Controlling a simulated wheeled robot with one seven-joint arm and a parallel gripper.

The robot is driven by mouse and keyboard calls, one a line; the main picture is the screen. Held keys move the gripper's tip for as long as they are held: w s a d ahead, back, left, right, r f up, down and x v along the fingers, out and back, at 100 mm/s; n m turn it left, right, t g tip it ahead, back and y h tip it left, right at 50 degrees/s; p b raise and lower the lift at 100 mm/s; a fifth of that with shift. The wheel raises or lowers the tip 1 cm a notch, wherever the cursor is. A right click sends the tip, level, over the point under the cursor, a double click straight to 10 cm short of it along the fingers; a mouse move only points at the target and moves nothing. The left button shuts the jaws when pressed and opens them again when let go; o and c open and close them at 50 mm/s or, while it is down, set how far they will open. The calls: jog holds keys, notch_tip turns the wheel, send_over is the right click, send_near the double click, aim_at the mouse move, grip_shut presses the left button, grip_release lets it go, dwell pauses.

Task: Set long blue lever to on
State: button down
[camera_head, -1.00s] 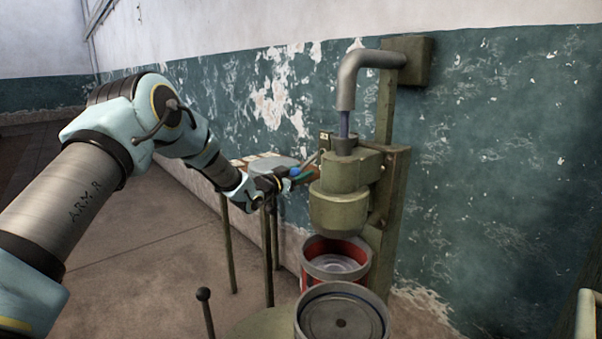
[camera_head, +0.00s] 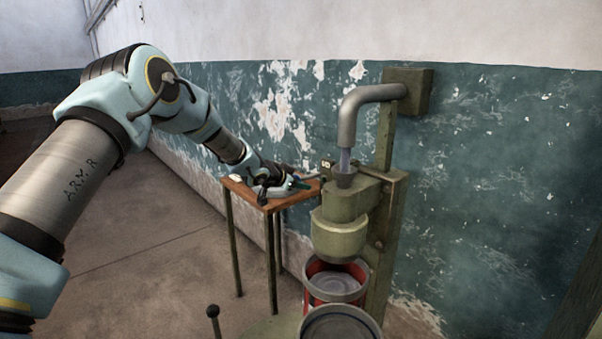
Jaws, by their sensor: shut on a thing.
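The lever (camera_head: 308,178) is a thin grey rod at the left of the green valve body (camera_head: 342,205), with a blue part (camera_head: 291,179) at its left end. It lies nearly level, tilted slightly down to the left. My gripper (camera_head: 292,184) comes from the left and is shut on the lever's blue end. Its dark and green parts hide much of the grip. A small marked plate (camera_head: 326,165) sits by the lever's right end; its marking is too small to read.
A grey pipe (camera_head: 347,125) comes down into a cup on top of the valve body. Red and grey cans (camera_head: 322,290) stand below it. A small brown table (camera_head: 233,185) stands behind my gripper. A knobbed rod (camera_head: 213,312) rises at the bottom. Floor at left is clear.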

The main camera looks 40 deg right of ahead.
notch_tip(320, 180, up, 2)
jog(key=shift+d+p, duration=0.1)
jog(key=shift+p, duration=0.7)
jog(key=shift+d+r+p, duration=0.15)
jog(key=shift+r+p, duration=0.35)
jog(key=shift+r, duration=0.15)
jog(key=shift+d+r+p, duration=0.15)
jog(key=shift+r+p, duration=0.3)
jog(key=shift+r, duration=0.15)
jog(key=shift+w, duration=0.15)
jog(key=c, duration=0.7)
grip_release()
jog(key=o, duration=0.3)
jog(key=shift+f, duration=0.1)
jog(key=shift+a, duration=0.1)
